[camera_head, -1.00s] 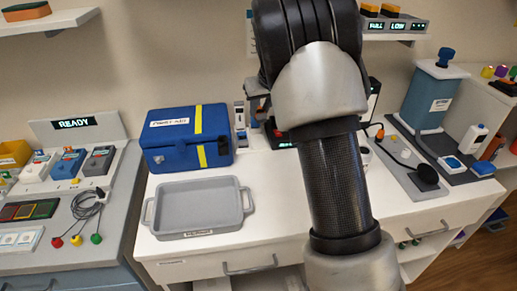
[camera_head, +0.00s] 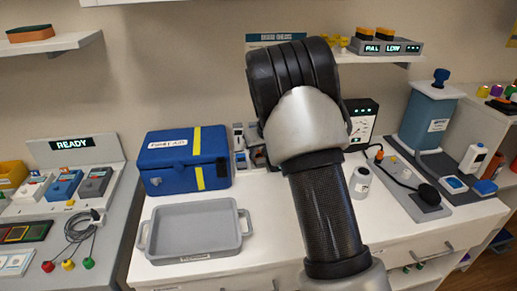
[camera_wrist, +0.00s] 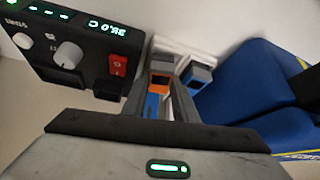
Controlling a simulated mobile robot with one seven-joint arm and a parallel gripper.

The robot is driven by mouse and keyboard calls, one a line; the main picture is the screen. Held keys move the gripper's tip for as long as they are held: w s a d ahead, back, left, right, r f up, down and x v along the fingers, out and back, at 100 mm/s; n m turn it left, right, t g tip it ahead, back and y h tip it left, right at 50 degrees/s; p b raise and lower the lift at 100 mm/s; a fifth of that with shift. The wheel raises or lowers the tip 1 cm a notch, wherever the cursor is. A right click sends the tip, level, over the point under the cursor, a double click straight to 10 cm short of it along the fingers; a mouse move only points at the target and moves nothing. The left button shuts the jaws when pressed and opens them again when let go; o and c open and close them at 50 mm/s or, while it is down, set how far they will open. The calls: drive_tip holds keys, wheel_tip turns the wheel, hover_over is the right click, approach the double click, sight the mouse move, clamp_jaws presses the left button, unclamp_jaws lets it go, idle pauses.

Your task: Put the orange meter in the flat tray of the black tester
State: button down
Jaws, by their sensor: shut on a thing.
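In the head view my arm hides the gripper and the orange meter. A black unit with a pale gauge face (camera_head: 362,122) stands at the back, right of my arm, and looks like the black tester. I cannot make out its flat tray for certain.
A black device (camera_wrist: 75,50) with a knob and red switch is close left of the gripper. The blue first-aid box (camera_head: 185,162) and an empty grey tray (camera_head: 193,254) are left of my arm. A white bottle (camera_head: 360,182) and a grey pad (camera_head: 428,212) are right.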

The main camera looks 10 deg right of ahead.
drive_tip(key=shift+s+f, duration=0.1)
drive_tip(key=shift+f, duration=0.15)
drive_tip(key=c, duration=1.4)
unclamp_jaws()
drive_tip(key=shift+r, duration=0.1)
